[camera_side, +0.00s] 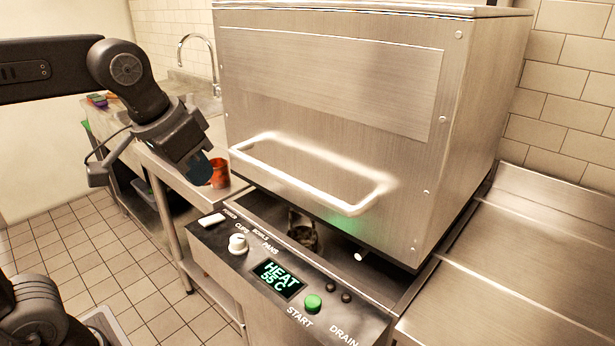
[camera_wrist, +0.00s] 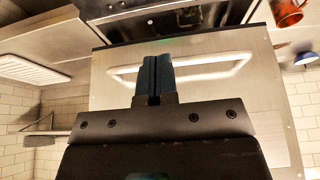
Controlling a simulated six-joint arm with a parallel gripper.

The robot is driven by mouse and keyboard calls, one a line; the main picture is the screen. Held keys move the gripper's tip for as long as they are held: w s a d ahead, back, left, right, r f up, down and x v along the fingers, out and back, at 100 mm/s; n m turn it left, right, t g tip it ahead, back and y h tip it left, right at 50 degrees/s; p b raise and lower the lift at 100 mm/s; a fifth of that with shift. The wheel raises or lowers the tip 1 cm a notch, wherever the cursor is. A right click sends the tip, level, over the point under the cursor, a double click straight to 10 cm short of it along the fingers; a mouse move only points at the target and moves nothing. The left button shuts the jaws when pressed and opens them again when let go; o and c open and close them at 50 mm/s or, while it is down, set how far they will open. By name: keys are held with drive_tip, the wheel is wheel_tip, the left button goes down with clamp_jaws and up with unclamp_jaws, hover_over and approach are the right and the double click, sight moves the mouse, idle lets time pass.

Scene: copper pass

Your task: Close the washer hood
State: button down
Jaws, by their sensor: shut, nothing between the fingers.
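The washer hood (camera_side: 330,85) is a big brushed-steel box with a U-shaped bar handle (camera_side: 300,178) across its lower front. The hood is raised: a dark gap shows between its lower edge and the washer base (camera_side: 215,235), and a dark metal item (camera_side: 302,232) is visible in the gap. My gripper (camera_side: 197,170) is left of the handle in the side view, apart from it, shut and empty. In the wrist view the shut fingers (camera_wrist: 158,60) appear in front of the hood face (camera_wrist: 115,95), overlapping the handle (camera_wrist: 215,72) in the picture; contact cannot be told.
The control panel (camera_side: 275,278) with a knob, a lit display and a green button is on the washer front. A bare steel drainboard (camera_side: 510,270) lies to the right.

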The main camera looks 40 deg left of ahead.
drive_tip(key=w+d+r+g, duration=0.1)
drive_tip(key=w+d+r, duration=0.1)
drive_tip(key=w+r, duration=0.45)
drive_tip(key=g, duration=0.1)
hover_over(307, 185)
drive_tip(key=s, duration=0.1)
drive_tip(key=x, duration=0.4)
drive_tip(key=s+x, duration=0.1)
drive_tip(key=x, duration=0.7)
drive_tip(key=shift+s+f, duration=0.15)
drive_tip(key=shift+f, duration=0.1)
drive_tip(key=shift+s+f, duration=0.15)
drive_tip(key=shift+f, duration=0.7)
